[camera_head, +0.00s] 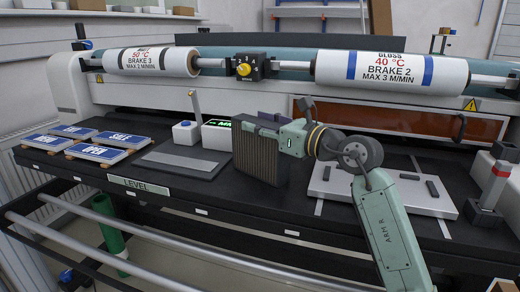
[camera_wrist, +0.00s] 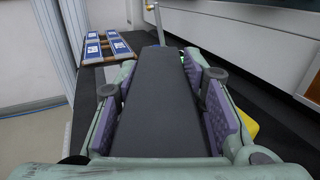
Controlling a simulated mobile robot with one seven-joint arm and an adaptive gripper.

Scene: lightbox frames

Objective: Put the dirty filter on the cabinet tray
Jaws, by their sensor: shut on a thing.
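The dirty filter, a dark-framed block with a brown pleated face (camera_head: 259,158), stands upright at the middle of the black bench in the head view. My gripper (camera_head: 283,134) is shut on its upper right part. In the wrist view the filter shows as a dark grey slab (camera_wrist: 157,100) between the purple finger pads, seen along its edge. I cannot tell whether its bottom touches the bench. No tray is clearly marked as the cabinet tray; a flat grey plate (camera_head: 180,162) lies left of the filter, and a raised light-grey panel (camera_head: 330,192) with dark handles lies to the right.
A white box with a green display (camera_head: 217,133) and a small white box (camera_head: 185,134) stand behind the plate. Several blue signs (camera_head: 85,151) lie at the left. Large rollers (camera_head: 390,70) span the back.

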